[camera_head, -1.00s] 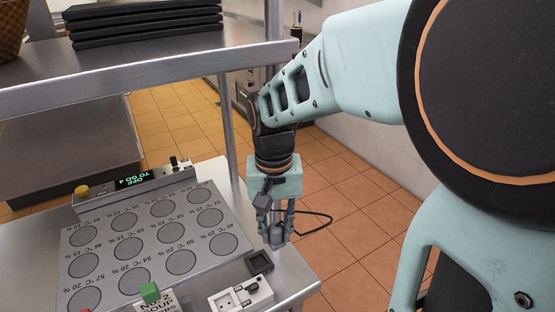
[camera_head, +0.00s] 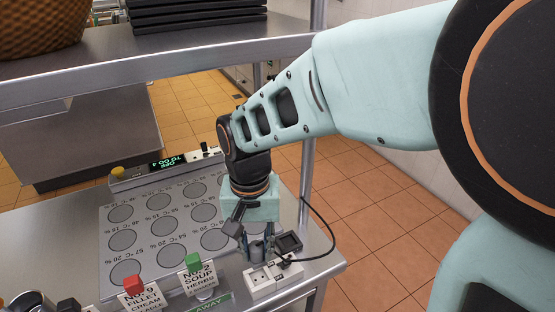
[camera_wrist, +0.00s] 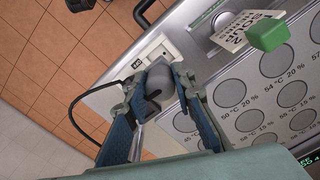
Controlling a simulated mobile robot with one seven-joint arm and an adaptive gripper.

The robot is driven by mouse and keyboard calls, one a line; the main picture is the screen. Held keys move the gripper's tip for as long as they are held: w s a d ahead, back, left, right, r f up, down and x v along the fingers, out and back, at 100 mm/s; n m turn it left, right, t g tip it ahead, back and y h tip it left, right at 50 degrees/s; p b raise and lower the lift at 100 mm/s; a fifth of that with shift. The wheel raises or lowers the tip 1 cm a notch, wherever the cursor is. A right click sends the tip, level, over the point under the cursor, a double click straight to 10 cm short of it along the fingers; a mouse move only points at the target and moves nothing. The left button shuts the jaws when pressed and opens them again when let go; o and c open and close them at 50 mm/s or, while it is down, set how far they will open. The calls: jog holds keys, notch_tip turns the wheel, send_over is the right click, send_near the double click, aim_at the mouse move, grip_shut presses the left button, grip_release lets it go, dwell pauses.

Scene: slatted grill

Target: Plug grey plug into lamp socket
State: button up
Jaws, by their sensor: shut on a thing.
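My gripper (camera_head: 257,246) is shut on the grey plug (camera_wrist: 159,82), which sits between the two fingers in the wrist view. In the head view the fingers largely hide the plug. A white socket block (camera_head: 272,284) lies at the counter's front edge, just below the fingertips in the picture. It also shows in the wrist view (camera_wrist: 152,48), just beyond the plug. I cannot tell whether plug and block touch. A black cable (camera_head: 334,238) loops on the right side of the gripper down to the block.
A small black square box (camera_head: 289,242) stands right of the fingers. A grey panel (camera_head: 152,222) with round marked spots lies to the left. Red (camera_head: 133,284) and green (camera_head: 193,262) blocks with label cards stand in front. A metal shelf (camera_head: 160,65) spans above.

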aim_at(258, 265)
jog(key=shift+f, duration=0.15)
jog(key=shift+f+b, duration=2.35)
jog(key=shift+f, duration=0.4)
jog(key=shift+f, duration=0.35)
dwell(0.4)
jog(key=o, duration=1.1)
jog(key=shift+r, duration=0.1)
notch_tip(258, 265, up, 7)
jog(key=shift+r, duration=0.2)
jog(key=shift+f, duration=0.1)
